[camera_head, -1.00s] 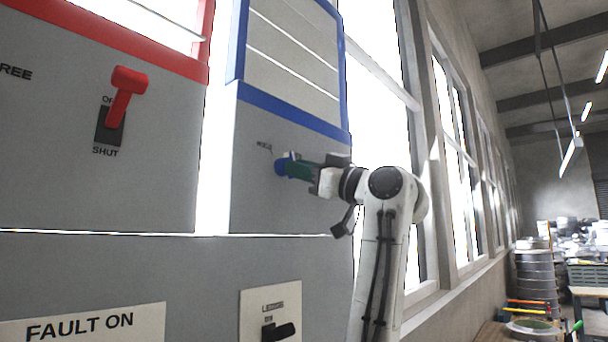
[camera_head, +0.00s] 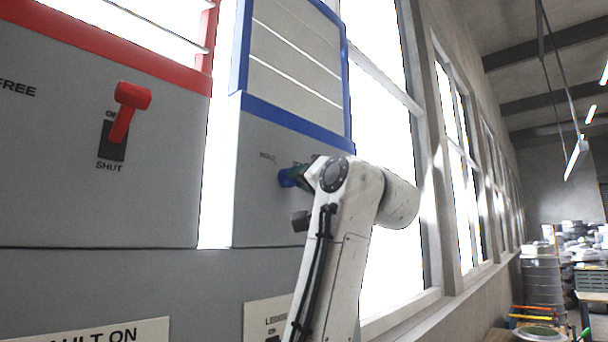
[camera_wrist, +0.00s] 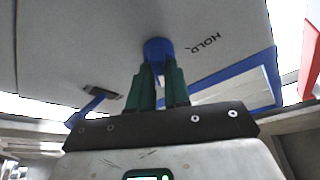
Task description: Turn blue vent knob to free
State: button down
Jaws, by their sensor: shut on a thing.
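The blue vent knob (camera_head: 287,178) sits on the grey panel below the blue-framed vent. In the head view my arm hides most of it and most of my gripper (camera_head: 300,177). In the wrist view the blue knob (camera_wrist: 157,50) shows between the green fingertips of my gripper (camera_wrist: 158,72), which is shut on it. The word HOLD is printed beside the knob, upside down in the wrist view. A second label near the knob in the head view is mostly hidden by my arm.
A red lever (camera_head: 125,112) with a SHUT label stands on the panel to the left. A blue lever (camera_wrist: 92,105) shows at the left in the wrist view. A label plate (camera_head: 265,318) lies below the knob, partly behind my arm. Tall windows line the wall at right.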

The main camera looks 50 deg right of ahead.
jog(key=shift+w+a+r+m+g+h+p, duration=0.15)
jog(key=shift+a+r+m+g+h+p, duration=0.2)
jog(key=shift+m, duration=0.75)
jog(key=c, duration=1.1)
grip_release()
jog(key=shift+f, duration=0.1)
jog(key=shift+c, duration=0.2)
jog(key=shift+o, duration=0.3)
jog(key=shift+d+f, duration=0.1)
jog(key=shift+f, duration=0.05)
jog(key=shift+w+d+f, duration=0.15)
jog(key=shift+w+f, duration=0.05)
jog(key=shift+f, duration=0.05)
jog(key=shift+s+r+m, duration=0.1)
jog(key=shift+s+m, duration=0.15)
jog(key=shift+m, duration=0.05)
jog(key=b+v, duration=0.4)
jog(key=v, duration=0.6)
jog(key=shift+s+b, duration=0.3)
jog(key=shift+b, duration=0.05)
